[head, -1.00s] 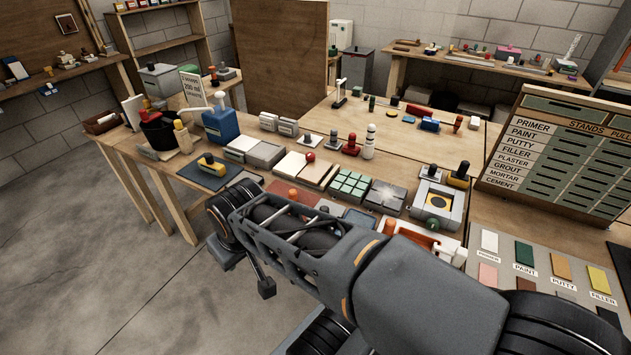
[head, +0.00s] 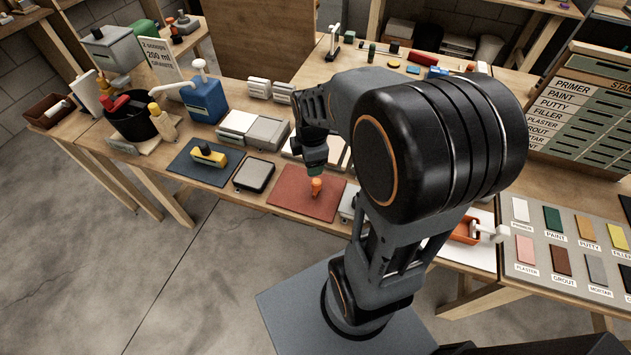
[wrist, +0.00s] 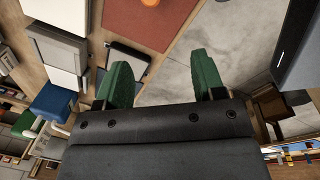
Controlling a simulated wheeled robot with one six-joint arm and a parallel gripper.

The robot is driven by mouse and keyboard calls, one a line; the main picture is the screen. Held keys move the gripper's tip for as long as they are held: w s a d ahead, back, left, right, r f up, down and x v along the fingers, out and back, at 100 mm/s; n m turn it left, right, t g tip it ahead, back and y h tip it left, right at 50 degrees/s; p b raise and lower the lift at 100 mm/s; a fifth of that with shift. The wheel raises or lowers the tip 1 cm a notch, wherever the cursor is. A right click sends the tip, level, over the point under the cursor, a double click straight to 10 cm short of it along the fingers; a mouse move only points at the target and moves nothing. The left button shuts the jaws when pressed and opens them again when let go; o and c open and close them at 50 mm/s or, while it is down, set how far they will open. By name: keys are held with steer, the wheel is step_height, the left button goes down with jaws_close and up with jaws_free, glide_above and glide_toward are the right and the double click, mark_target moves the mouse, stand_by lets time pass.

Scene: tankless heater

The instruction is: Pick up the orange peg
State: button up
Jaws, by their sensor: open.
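The orange peg (head: 316,187) is small and stands on a red-brown mat (head: 290,201) near the table's front edge. In the wrist view the peg (wrist: 150,2) shows only as an orange bit at the top edge, on the mat (wrist: 133,22). My gripper (head: 315,168) appears just above and behind the peg in the head view; whether they touch is hard to tell. In the wrist view my gripper (wrist: 162,77) has its two green fingers wide apart with nothing between them. The peg lies beyond the fingertips there.
Left of the mat are a grey-topped box (head: 254,175) and a yellow-handled tool (head: 208,155) on a dark mat. A blue pump bottle (head: 207,99) stands behind them. Labelled colour samples (head: 570,245) lie at the right. My arm hides the table's middle.

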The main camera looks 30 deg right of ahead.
mark_target(319, 180)
steer(key=d+f+n, duration=0.1)
steer(key=f+n, duration=0.1)
steer(key=f, duration=0.2)
steer(key=w+d+f+n+p, duration=0.1)
steer(key=f+n, duration=0.2)
steer(key=f, duration=0.1)
steer(key=w+d+f+n+g+p, duration=0.1)
steer(key=f+n, duration=0.2)
steer(key=f, duration=0.1)
steer(key=shift+d+f, duration=0.3)
steer(key=shift+w+a+f+p, duration=0.1)
steer(key=shift+f+p, duration=0.2)
steer(key=shift+f, duration=1.05)
steer(key=shift+w+a+f+p, duration=0.1)
steer(key=shift+f+p, duration=0.2)
steer(key=shift+f, duration=1)
jaws_close()
